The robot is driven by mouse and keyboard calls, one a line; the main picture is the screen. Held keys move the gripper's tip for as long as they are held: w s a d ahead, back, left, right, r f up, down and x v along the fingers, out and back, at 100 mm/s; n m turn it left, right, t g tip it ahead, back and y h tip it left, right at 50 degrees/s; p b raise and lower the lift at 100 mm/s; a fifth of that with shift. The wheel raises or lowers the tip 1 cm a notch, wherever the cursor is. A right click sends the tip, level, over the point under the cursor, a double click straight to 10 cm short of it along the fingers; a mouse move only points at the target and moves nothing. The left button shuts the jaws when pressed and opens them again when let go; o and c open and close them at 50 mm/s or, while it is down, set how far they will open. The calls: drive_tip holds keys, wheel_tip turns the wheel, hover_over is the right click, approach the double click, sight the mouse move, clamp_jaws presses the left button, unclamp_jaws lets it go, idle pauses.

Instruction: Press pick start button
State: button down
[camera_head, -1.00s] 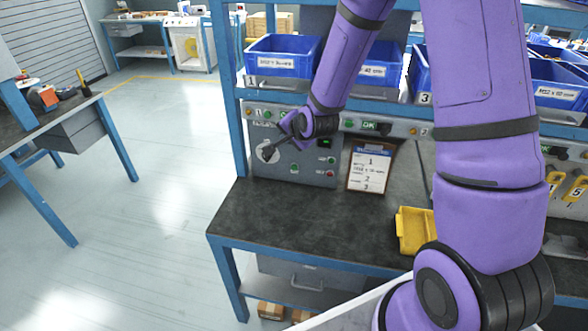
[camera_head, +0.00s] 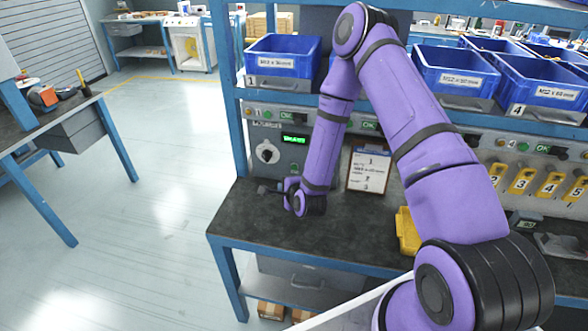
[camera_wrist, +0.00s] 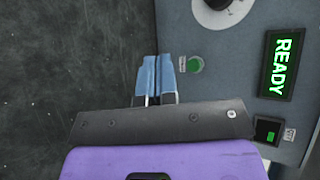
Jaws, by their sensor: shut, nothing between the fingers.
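The grey control panel (camera_head: 274,166) stands at the back left of the bench. In the wrist view a round green button (camera_wrist: 194,64) sits on the panel (camera_wrist: 212,95), with a small label beside it too small to read. A lit display (camera_wrist: 281,64) reads READY; it also shows green in the head view (camera_head: 294,139). My gripper (camera_head: 266,188) is low in front of the panel, above the bench. In the wrist view my gripper's blue fingertips (camera_wrist: 158,60) are together and empty, left of the button with a gap in the picture. The head view does not show the button clearly.
A round knob (camera_head: 267,152) is on the panel and partly shows in the wrist view (camera_wrist: 222,12). A clipboard (camera_head: 369,169) stands right of my forearm. A yellow bin (camera_head: 407,232) is at the bench front. Blue bins (camera_head: 283,62) line the shelf above.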

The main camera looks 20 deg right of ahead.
sight(294, 167)
drive_tip(key=shift+s+f+m, duration=0.3)
drive_tip(key=shift+f+m, duration=0.2)
drive_tip(key=shift+f, duration=0.2)
drive_tip(key=shift+w, duration=0.1)
drive_tip(key=shift+w+d, duration=0.85)
drive_tip(key=shift+w, duration=0.3)
drive_tip(key=shift+w+d, duration=0.85)
drive_tip(key=shift+w, duration=0.3)
drive_tip(key=shift+w+d, duration=0.85)
drive_tip(key=shift+w, duration=0.3)
drive_tip(key=shift+w+d, duration=0.25)
drive_tip(key=shift+w, duration=0.1)
drive_tip(key=shift+w+d, duration=0.25)
drive_tip(key=shift+w, duration=0.05)
idle(0.4)
drive_tip(key=shift+s, duration=0.1)
drive_tip(key=shift+s+a, duration=0.5)
drive_tip(key=shift+s, duration=0.05)
